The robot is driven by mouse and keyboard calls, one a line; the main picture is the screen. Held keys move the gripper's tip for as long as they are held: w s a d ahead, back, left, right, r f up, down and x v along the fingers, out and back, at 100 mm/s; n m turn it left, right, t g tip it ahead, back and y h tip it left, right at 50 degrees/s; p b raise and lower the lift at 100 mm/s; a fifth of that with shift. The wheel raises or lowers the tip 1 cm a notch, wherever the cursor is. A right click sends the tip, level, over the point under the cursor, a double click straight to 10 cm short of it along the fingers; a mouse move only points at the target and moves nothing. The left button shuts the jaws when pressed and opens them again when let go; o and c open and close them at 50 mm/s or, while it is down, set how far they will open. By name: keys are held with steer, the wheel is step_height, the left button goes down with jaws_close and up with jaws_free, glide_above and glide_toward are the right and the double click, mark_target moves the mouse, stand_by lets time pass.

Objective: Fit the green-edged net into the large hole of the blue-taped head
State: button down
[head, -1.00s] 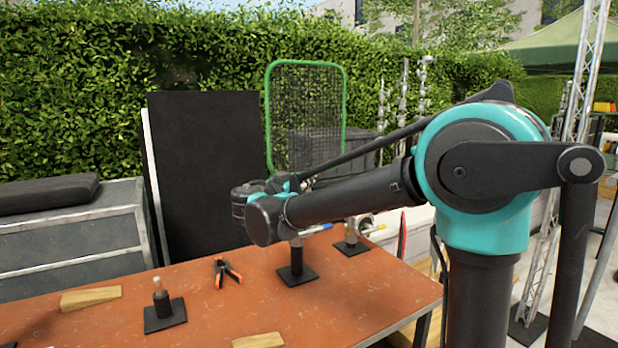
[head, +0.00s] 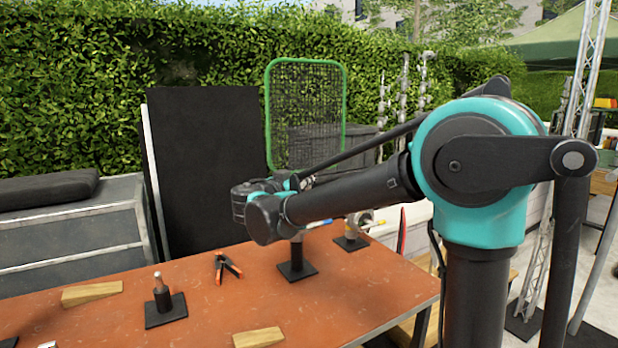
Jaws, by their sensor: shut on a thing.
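The green-edged net (head: 345,110) stands upright above the far part of the table, with dark mesh inside a green frame. Its lower end is hidden behind my arm. My gripper (head: 292,183) is mostly hidden by my own arm links at the foot of the net and is shut on the net. Below it, a silver head on a dark stand (head: 297,245) is partly covered by my forearm. It is the blue-taped one. Its large hole does not show, and I cannot tell whether the net's lower end touches the head.
A second head on a stand (head: 352,232) stands close behind to the right. On the orange table (head: 200,310) lie an orange-handled clamp (head: 228,267), wooden wedges (head: 92,293) and a pin on a black base (head: 164,308). A black panel (head: 205,170) stands behind.

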steer(key=c, duration=1.5)
jaws_free()
steer(key=shift+o, duration=0.2)
steer(key=v, duration=1.2)
